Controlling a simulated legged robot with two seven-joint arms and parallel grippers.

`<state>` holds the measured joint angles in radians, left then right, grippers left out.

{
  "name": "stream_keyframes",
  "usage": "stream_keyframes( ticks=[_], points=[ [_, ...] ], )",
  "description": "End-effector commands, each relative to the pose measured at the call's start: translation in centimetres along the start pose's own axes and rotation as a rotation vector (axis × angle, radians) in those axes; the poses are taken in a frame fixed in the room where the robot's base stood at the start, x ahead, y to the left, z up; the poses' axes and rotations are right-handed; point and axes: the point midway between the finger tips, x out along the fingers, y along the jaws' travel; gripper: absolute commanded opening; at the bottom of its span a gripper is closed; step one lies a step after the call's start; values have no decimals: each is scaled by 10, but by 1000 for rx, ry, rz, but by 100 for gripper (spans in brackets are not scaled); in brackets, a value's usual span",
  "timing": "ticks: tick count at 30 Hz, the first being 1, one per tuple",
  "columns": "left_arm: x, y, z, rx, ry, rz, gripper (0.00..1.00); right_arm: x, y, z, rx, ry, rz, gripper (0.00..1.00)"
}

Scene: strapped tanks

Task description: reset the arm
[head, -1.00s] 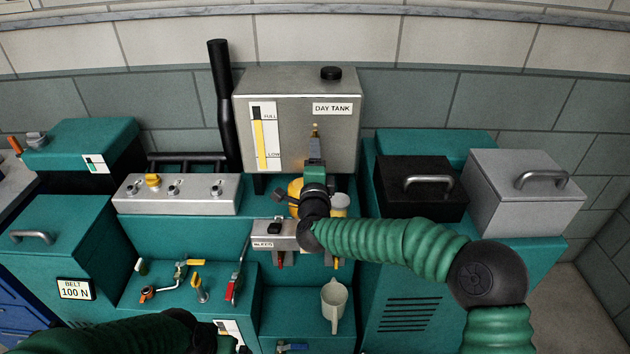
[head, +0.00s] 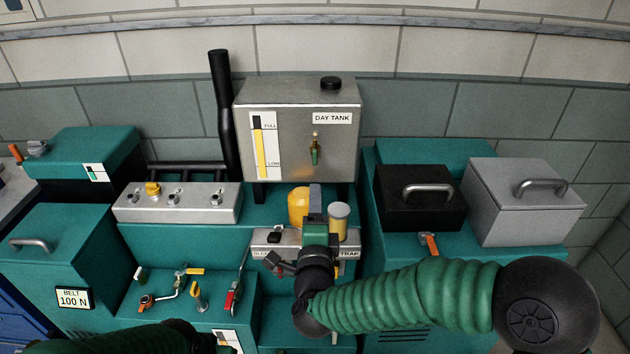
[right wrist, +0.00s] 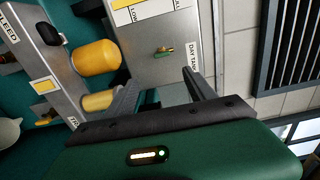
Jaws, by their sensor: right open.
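My right gripper (head: 315,200) is in front of the day tank (head: 285,110), over the grey bleed/trap panel (head: 262,241). In the right wrist view its two fingers (right wrist: 168,92) are apart, with nothing between them. The tank's brass tap with a green handle (head: 315,151) stands clear of the fingers. The tap also shows in the right wrist view (right wrist: 164,51). My left arm crosses the bottom left of the head view; its fingers are not visible.
A black box (head: 410,208) and a grey box (head: 520,215) are at right. Valves with a red lever (head: 233,297) are at lower left.

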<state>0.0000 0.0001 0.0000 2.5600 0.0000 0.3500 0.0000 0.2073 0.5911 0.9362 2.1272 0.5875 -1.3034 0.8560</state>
Motion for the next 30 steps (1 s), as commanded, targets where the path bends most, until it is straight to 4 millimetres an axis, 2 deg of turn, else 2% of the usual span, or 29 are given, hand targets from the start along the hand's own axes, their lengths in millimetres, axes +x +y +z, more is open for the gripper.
stream_keyframes(
  ticks=[5, 8, 10, 13, 15, 18, 21, 25, 27, 30],
  points=[
    [-9, 0, -2, 0, 0, 0, 100, -1, 0, 4, -84, -48, 29, 64],
    [-28, 0, -6, 0, 0, 0, 100, -9, 12, 6, -316, -174, 122, 64],
    [-44, 0, -10, 0, 0, 0, 100, -23, 30, -5, -544, -291, 230, 64],
    [-66, 0, -16, 0, 0, 0, 100, -60, 59, -44, -864, -465, 424, 64],
    [-80, 0, -19, 0, 0, 0, 100, -97, 74, -82, -1044, -587, 575, 64],
    [-94, 0, -22, 0, 0, 0, 100, -153, 87, -133, -1212, -749, 769, 64],
    [-104, 0, -24, 0, 0, 0, 100, -204, 90, -170, -1292, -888, 916, 64],
    [-109, 0, -26, 0, 0, 0, 100, -244, 91, -194, -1324, -1000, 1019, 64],
    [-109, 0, -26, 0, 0, 0, 100, -253, 92, -199, -1328, -1026, 1041, 64],
    [-108, 0, -26, 0, 0, 0, 100, -254, 93, -199, -1328, -1030, 1044, 64]
  ],
)
